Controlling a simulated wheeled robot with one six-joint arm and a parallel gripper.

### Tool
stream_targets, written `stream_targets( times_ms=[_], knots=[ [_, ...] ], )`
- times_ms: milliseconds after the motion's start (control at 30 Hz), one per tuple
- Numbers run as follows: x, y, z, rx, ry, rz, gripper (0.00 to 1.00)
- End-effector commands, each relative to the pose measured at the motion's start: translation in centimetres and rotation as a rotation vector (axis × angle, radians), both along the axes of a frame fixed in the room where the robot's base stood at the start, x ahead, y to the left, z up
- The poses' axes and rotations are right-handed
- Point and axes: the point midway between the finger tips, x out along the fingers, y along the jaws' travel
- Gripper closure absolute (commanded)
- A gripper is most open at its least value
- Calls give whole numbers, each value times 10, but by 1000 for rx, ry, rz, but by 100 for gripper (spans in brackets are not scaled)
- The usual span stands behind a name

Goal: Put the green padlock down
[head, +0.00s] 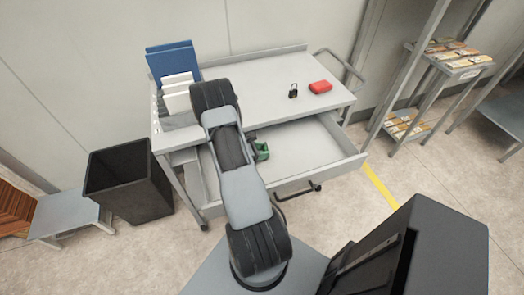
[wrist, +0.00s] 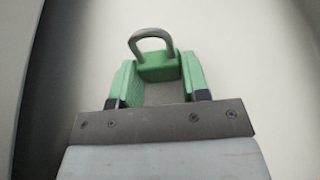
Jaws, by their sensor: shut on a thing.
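The green padlock (wrist: 158,66) shows in the wrist view with its grey shackle pointing away from my gripper. My gripper (wrist: 159,78) has green fingers and is shut on the padlock's body, one finger on each side. In the head view my gripper is mostly hidden behind my arm. A bit of green (head: 261,150) shows beside the arm, over the open drawer (head: 310,150); I cannot tell there which part is padlock and which is finger. A plain pale surface lies behind the padlock in the wrist view. I cannot tell whether the padlock touches it.
On the grey workbench top (head: 260,85) lie a black padlock (head: 293,91) and a red case (head: 320,87). Blue and white folders (head: 172,70) stand at its left. The drawer's right part is bare. A black bin (head: 130,180) stands left of the bench.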

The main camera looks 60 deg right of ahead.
Motion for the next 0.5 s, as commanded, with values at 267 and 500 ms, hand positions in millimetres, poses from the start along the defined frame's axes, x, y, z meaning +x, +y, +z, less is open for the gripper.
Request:
stream_targets(
  times_ms=[267,500],
  knots=[
    [0,0,-2,0,0,0,44],
    [0,0,-2,0,0,-1,32]
  ],
)
